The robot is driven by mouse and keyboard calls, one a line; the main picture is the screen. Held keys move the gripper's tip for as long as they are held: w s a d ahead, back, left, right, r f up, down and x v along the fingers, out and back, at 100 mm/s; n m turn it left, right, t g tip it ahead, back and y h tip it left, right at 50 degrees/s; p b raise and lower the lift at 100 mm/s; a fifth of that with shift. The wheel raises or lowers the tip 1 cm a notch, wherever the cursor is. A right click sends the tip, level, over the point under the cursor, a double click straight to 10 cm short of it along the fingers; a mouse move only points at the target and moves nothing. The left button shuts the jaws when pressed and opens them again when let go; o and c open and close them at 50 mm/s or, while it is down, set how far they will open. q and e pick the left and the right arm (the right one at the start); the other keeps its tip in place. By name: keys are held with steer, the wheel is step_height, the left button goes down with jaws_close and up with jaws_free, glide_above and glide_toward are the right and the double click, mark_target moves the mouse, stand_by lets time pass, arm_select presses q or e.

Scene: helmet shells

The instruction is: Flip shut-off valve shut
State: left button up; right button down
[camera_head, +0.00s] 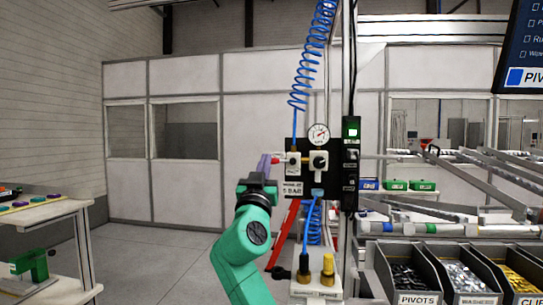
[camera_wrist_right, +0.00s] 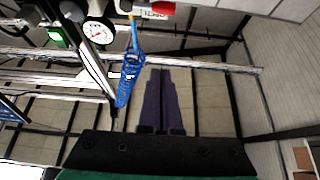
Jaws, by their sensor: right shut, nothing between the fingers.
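The shut-off valve (camera_head: 293,163) is a pale block on the black air panel, with a small red handle (camera_head: 276,160) pointing left. My right gripper (camera_head: 264,158), with purple fingers on a green arm, is just left of the handle in the head view. Its fingers (camera_wrist_right: 160,72) are together and empty, apart from the handle in the wrist view. My left gripper is not in view.
A round gauge (camera_head: 318,134) sits above the panel (camera_head: 308,184). A blue coiled hose (camera_head: 313,55) hangs from above, another (camera_head: 314,222) below. Parts bins (camera_head: 415,300) stand at right, a bench (camera_head: 45,212) at left.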

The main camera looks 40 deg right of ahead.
mark_target(273, 159)
steer(key=p+x, duration=0.6)
steer(key=x, duration=0.4)
steer(key=f, duration=0.1)
steer(key=d+f, duration=0.1)
steer(key=f, duration=0.1)
steer(key=w+f+p, duration=0.1)
steer(key=f, duration=0.1)
steer(key=shift+d, duration=0.35)
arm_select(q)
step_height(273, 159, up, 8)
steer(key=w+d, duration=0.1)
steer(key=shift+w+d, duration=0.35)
arm_select(e)
steer(key=shift+a, duration=0.15)
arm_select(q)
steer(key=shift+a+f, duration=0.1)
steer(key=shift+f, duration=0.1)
